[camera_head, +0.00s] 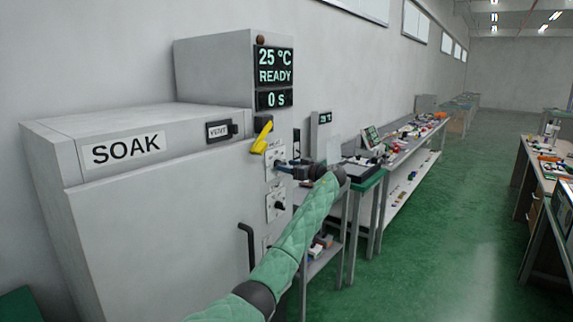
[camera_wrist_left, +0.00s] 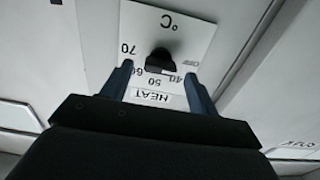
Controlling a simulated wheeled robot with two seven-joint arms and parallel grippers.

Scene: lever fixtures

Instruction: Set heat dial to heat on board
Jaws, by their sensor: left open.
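The heat dial (camera_wrist_left: 159,60) is a small black knob on a white plate (camera_wrist_left: 180,25) marked °C, OFF, 40, 50, 60 and 70, with a HEAT label. The plate shows upside down in the left wrist view, and I cannot tell the knob's setting for sure. My left gripper (camera_wrist_left: 159,82) is open, with one finger on each side of the knob; contact is not clear. In the head view the left gripper (camera_head: 286,166) is at the upper dial plate (camera_head: 270,161) on the SOAK oven's (camera_head: 170,215) front panel and partly hides it. My right gripper is not in view.
A second dial (camera_head: 278,205) sits just below on the same panel. A yellow lever (camera_head: 262,137) is above, and a black handle (camera_head: 247,248) is lower left. The display (camera_head: 274,77) reads 25 °C, READY, 0 s. A cluttered bench (camera_head: 400,153) runs behind; green floor (camera_head: 450,240) is clear at right.

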